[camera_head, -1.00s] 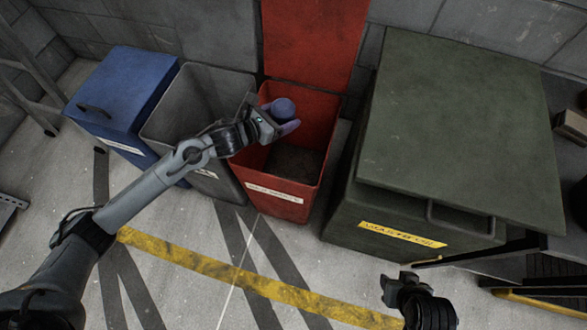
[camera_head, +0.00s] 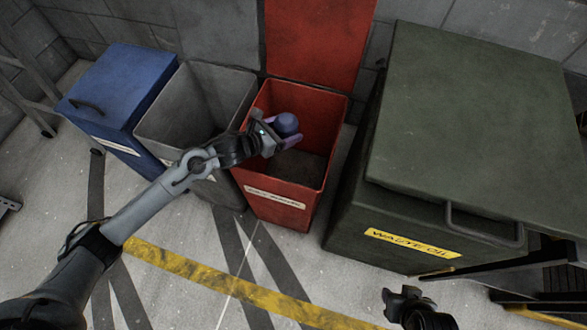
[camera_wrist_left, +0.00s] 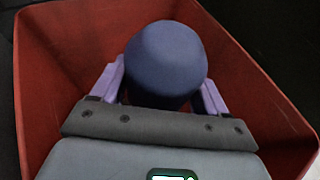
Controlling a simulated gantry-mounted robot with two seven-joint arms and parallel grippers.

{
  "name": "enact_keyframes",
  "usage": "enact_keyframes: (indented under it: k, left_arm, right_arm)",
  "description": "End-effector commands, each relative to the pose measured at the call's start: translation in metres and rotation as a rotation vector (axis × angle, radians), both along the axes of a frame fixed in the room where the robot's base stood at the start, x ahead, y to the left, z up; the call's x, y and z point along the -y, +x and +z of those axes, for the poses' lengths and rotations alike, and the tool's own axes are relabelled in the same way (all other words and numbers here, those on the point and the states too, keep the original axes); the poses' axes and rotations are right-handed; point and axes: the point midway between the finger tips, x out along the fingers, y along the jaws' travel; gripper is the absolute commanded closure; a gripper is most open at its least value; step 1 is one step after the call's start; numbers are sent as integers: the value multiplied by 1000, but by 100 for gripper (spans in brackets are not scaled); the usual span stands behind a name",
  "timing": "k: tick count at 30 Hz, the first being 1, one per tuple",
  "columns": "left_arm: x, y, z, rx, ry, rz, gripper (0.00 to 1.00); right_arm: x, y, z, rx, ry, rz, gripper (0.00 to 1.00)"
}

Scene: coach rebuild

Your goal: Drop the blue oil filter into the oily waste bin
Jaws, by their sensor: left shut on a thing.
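The blue oil filter (camera_head: 286,124) is held between the purple fingers of my left gripper (camera_head: 284,134), over the open mouth of the red bin (camera_head: 280,205). The red bin has its lid up and a pale label on its front that I cannot read clearly. In the left wrist view the blue filter (camera_wrist_left: 166,62) sits between the two fingers (camera_wrist_left: 162,92), with the red walls (camera_wrist_left: 62,55) of the bin around it. My right gripper (camera_head: 405,300) is at the bottom edge, away from the bins; its fingers are not clear.
A grey open bin (camera_head: 190,115) stands directly left of the red one, and a closed blue bin (camera_head: 115,95) stands further left. A large dark green waste oil container (camera_head: 470,140) stands at the right. A yellow floor line (camera_head: 215,278) crosses the clear floor in front.

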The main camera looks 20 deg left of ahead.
Motion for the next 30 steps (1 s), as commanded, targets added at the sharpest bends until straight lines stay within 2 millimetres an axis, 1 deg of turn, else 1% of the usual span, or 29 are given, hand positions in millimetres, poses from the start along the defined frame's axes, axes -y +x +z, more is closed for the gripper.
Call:
enact_keyframes:
  k: [9, 10, 14, 23, 26, 30]
  left_arm:
    - [0, 0, -1, 3, -1, 1, 70]
    - [0, 0, -1, 3, -1, 1, 21]
    - [0, 0, -1, 2, -1, 1, 1]
    - [-2, -2, -2, -2, 2, 1, 0]
    - [-6, -7, 2, -3, 4, 2, 0]
    - [-14, -23, 11, -2, 4, -1, 0]
  right_arm:
    - [-1, 0, -1, -1, 5, -4, 57]
    - [-1, 0, -1, -1, 5, -4, 57]
    - [-1, 0, -1, -1, 5, -4, 57]
    - [-1, 0, 0, 0, 2, -1, 57]
    - [0, 0, 4, -1, -1, 1, 57]
    - [1, 0, 15, -1, -5, 4, 57]
